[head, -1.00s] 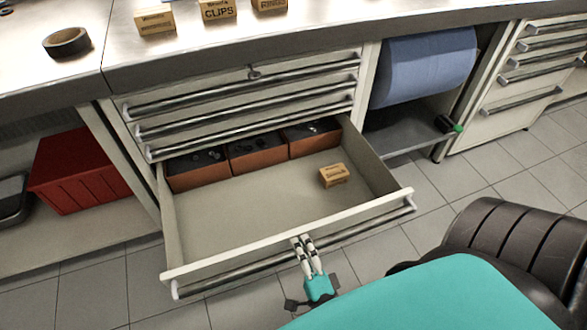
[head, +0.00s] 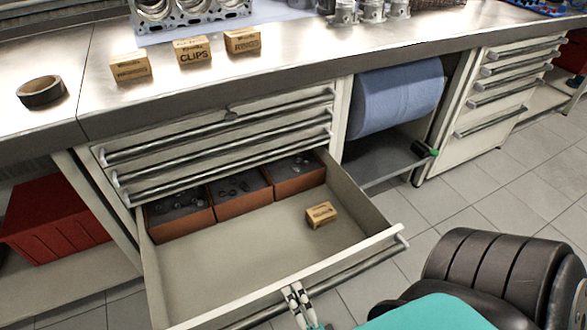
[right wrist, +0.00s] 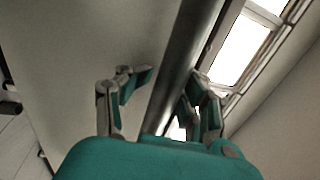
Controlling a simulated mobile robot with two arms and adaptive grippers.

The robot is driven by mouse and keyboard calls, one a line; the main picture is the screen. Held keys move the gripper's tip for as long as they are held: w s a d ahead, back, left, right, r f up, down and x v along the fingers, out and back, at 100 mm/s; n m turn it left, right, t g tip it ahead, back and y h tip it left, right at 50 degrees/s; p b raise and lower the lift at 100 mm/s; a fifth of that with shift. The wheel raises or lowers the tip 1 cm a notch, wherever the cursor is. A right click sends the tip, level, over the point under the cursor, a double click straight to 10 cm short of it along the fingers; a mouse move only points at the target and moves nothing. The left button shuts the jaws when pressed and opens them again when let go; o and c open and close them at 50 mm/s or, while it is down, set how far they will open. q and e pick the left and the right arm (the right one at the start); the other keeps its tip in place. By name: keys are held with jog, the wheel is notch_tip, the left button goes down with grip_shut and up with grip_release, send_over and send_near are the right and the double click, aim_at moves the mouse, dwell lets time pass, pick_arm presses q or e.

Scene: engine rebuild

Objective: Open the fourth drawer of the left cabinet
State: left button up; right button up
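The left cabinet (head: 88,158) stands under the workbench. Its top three drawers are shut, and its fourth drawer (head: 215,272) is pulled far out. Three orange-brown bins (head: 243,204) with small parts stand at the drawer's back, and a small cardboard box (head: 321,215) lies at its right. My right gripper (head: 293,289) is at the drawer's front edge, near the middle of its bar handle (head: 352,272). In the right wrist view my right gripper (right wrist: 165,95) has its fingers apart, one on each side of the handle bar (right wrist: 183,70). My left gripper is not seen.
A dark cushioned seat (head: 492,272) stands on the tiled floor at the lower right. A blue paper roll (head: 395,98) hangs right of the cabinet, and another drawer cabinet (head: 495,115) stands further right. A red bin (head: 50,222) is at left.

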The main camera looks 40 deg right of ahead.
jog(key=shift+o, duration=0.8)
jog(key=shift+r, duration=0.15)
jog(key=v, duration=1.2)
